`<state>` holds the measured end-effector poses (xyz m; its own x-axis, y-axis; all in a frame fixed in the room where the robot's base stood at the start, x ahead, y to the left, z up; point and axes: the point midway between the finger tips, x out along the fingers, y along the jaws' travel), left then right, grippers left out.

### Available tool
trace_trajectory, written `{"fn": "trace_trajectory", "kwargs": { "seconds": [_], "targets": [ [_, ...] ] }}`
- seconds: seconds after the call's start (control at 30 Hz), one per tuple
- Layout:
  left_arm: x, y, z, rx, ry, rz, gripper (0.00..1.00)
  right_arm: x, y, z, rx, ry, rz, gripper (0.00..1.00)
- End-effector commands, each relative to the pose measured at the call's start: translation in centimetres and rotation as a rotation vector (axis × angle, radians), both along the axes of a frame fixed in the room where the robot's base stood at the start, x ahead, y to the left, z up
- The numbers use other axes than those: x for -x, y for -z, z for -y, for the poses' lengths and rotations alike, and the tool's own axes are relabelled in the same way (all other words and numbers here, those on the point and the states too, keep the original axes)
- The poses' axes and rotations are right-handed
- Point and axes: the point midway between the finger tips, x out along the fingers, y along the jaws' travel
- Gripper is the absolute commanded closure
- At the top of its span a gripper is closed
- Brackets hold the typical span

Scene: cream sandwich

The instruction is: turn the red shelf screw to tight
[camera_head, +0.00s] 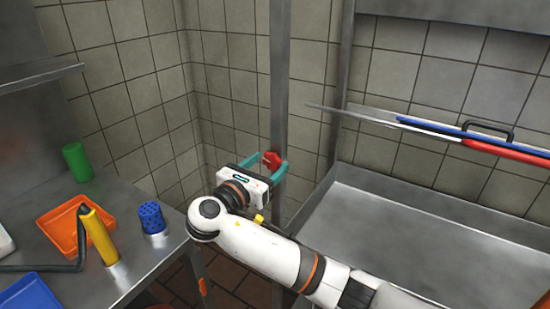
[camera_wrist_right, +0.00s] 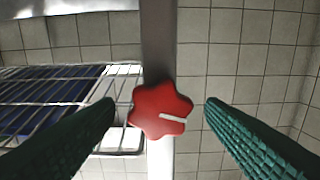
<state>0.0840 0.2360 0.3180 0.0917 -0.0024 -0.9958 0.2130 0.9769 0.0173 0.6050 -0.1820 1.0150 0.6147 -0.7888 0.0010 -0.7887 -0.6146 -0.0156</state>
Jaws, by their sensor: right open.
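The red shelf screw (camera_head: 272,160) is a star-shaped knob on the upright metal post (camera_head: 280,90) in the head view. In the right wrist view the red shelf screw (camera_wrist_right: 160,110) sits near the middle, with a white line pointing right and slightly down. My right gripper (camera_head: 267,164) has green fingers. It is open, with the fingers on either side of the screw; in the right wrist view (camera_wrist_right: 158,103) gaps show between both fingers and the knob. My left gripper is not in view.
A steel basin (camera_head: 400,235) lies at the right. A rack with blue, white and red items (camera_head: 480,138) is on the right. A steel counter (camera_head: 165,265) at the left holds an orange tray (camera_head: 58,238), a green cylinder (camera_head: 76,162), a yellow handle (camera_head: 99,237) and a blue holder (camera_head: 152,217).

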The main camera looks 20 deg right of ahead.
Motion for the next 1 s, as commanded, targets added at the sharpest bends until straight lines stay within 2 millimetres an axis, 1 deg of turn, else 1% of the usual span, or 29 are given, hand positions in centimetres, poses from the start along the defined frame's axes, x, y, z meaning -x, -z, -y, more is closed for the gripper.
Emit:
{"fn": "trace_trajectory", "kwargs": {
  "seconds": [0.03,0.1,0.23,0.4,0.63,0.87,0.9,1.0],
  "targets": [
    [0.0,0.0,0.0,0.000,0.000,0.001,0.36,-0.6,0.0,0.9,0.002,0.003,0.000,0.36],
    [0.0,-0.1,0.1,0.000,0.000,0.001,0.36,-1.2,0.0,1.7,-0.001,0.003,0.001,0.36],
    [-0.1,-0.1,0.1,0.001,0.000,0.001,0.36,-2.1,0.0,2.7,0.001,0.001,0.001,0.36],
    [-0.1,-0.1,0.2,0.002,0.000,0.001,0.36,-2.6,0.0,3.3,-0.002,-0.001,0.001,0.36],
    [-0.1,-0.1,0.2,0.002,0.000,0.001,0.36,-2.6,0.0,3.3,-0.002,-0.001,0.001,0.36],
    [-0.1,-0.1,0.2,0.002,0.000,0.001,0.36,-2.5,0.0,3.3,-0.001,-0.001,0.000,0.73],
    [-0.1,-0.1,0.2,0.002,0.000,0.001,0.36,-2.5,0.0,3.3,-0.001,-0.001,0.000,0.80],
    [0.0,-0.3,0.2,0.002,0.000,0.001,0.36,-2.5,0.0,3.3,-0.009,-0.001,0.008,0.80]
  ]
}}
